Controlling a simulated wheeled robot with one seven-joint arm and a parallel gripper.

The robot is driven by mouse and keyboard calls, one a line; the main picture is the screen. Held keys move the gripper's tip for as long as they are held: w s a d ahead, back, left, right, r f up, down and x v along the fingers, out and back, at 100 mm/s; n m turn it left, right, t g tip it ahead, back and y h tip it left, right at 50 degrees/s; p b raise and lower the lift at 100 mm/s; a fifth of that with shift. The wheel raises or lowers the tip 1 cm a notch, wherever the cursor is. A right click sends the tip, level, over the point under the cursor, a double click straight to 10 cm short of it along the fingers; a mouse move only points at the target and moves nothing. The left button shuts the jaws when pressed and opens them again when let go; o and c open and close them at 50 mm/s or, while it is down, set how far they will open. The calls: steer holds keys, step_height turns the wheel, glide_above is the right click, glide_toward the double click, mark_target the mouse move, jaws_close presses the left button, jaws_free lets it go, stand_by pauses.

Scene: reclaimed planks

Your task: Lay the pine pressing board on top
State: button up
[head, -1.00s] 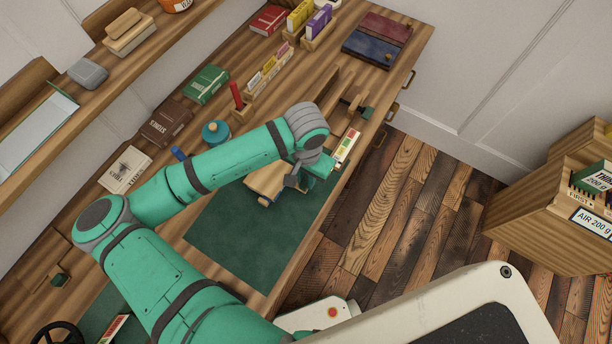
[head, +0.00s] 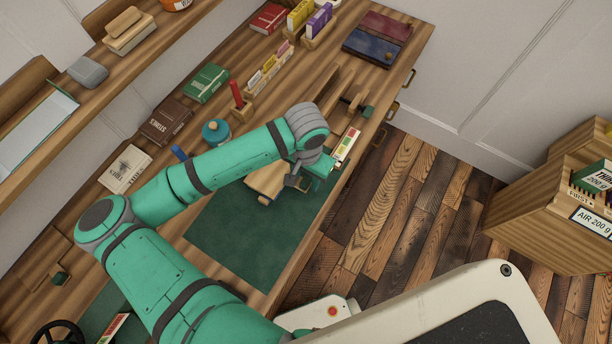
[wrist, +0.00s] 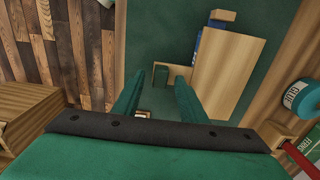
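The pine pressing board (head: 264,182) is a pale flat board over the green mat (head: 243,238), partly hidden by my arm in the head view. In the wrist view the board (wrist: 229,68) lies to the right of my fingers, with a blue edge (wrist: 198,40) showing beside it, apparently of something underneath. My gripper (wrist: 157,95) has its two dark green fingers spread apart, with no board between them. In the head view my gripper (head: 306,186) is just right of the board, near the bench's front edge. Whether a finger touches the board cannot be told.
A small card box (head: 347,145) and a wooden stand (head: 352,100) are beyond my gripper. A blue-green jar (head: 216,132), a red-handled tool (head: 237,95) and several books line the back. The mat's near part is clear.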

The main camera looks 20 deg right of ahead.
step_height(320, 180, up, 11)
stand_by(0.7)
steer(key=shift+f, duration=0.1)
